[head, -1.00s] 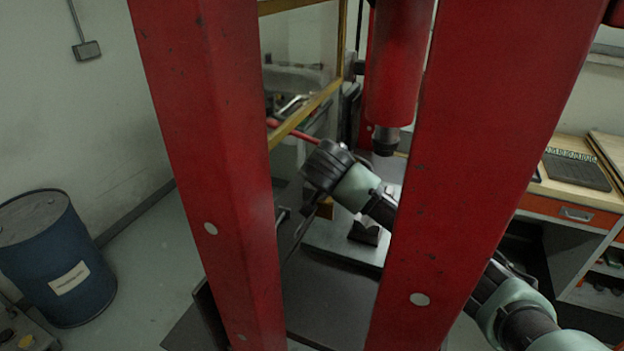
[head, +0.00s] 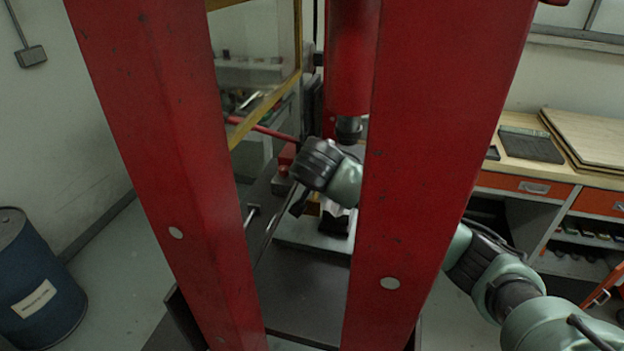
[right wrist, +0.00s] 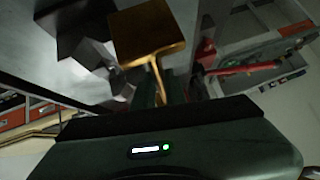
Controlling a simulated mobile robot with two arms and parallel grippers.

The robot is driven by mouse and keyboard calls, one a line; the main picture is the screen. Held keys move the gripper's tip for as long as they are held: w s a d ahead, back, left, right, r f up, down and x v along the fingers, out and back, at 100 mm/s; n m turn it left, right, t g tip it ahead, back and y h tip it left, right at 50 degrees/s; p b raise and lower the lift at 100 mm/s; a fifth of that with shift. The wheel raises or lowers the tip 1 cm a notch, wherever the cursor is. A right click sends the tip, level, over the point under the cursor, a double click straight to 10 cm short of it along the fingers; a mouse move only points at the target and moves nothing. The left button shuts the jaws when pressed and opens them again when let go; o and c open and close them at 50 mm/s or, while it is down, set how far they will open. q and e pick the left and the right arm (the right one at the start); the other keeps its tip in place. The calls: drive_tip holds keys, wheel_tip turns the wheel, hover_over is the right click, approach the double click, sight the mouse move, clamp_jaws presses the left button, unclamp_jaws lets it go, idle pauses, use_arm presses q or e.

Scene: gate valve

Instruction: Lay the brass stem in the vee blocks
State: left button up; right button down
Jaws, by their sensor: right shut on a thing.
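The brass stem (right wrist: 147,38) shows in the right wrist view as a flat brass head with a thin shank running down between my right gripper's fingers (right wrist: 163,92). In the head view, my right gripper (head: 299,203) is behind the red columns and mostly hidden; a small patch of brass (head: 313,205) shows beside it. A vee block (head: 335,219) with a pale notch stands on the press bed just right of the gripper. In the wrist view, dark vee blocks (right wrist: 70,28) lie left of the brass head. The stem appears apart from them. My left gripper is out of view.
Two red press columns (head: 165,180) (head: 425,150) stand in front of my right arm. The red ram (head: 352,60) hangs above the bed. A yellow-framed guard (head: 265,105) is at the left. A workbench (head: 530,180) stands at the right and a blue drum (head: 35,285) at the left.

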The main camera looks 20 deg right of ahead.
drive_tip(key=shift+s+d, duration=0.8)
drive_tip(key=shift+d, duration=0.25)
drive_tip(key=shift+s+d, duration=0.75)
drive_tip(key=shift+d, duration=0.3)
drive_tip(key=shift+s+f+b, duration=0.1)
drive_tip(key=shift+f+b, duration=0.2)
drive_tip(key=shift+f, duration=0.75)
drive_tip(key=shift+f, duration=0.25)
drive_tip(key=c, duration=1.4)
unclamp_jaws()
drive_tip(key=shift+a, duration=0.15)
drive_tip(key=shift+o, duration=0.2)
drive_tip(key=shift+f, duration=0.15)
